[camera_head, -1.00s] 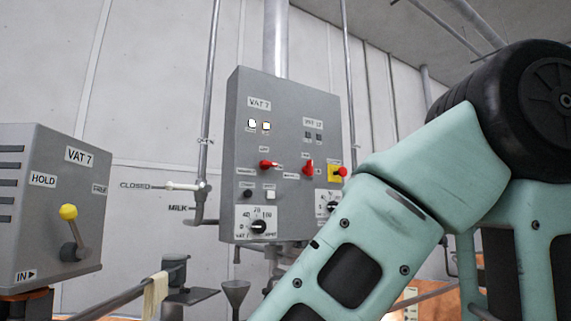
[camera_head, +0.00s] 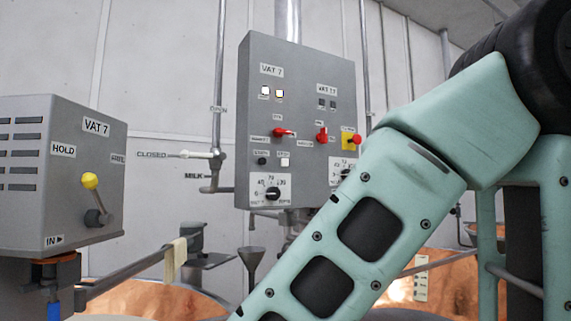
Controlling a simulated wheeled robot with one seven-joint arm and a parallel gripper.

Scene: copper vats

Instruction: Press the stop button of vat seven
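A grey control panel (camera_head: 299,62) hangs on a pipe at the middle of the head view. Its left half bears a VAT 7 label (camera_head: 272,69), two lit white lamps (camera_head: 272,92), a red lever switch (camera_head: 282,132) and a dial (camera_head: 271,194). Between switch and dial sit a small black button (camera_head: 263,161) and a small white button (camera_head: 284,161). The labels above them are too small to read surely. A red button on a yellow plate (camera_head: 350,141) is at the panel's right edge. My arm crosses the lower right; my gripper is out of view.
The panel's right half is for another vat, with a second red switch (camera_head: 321,136); my arm hides its lower corner. Copper vats (camera_head: 150,300) and a rail (camera_head: 128,277) lie below.

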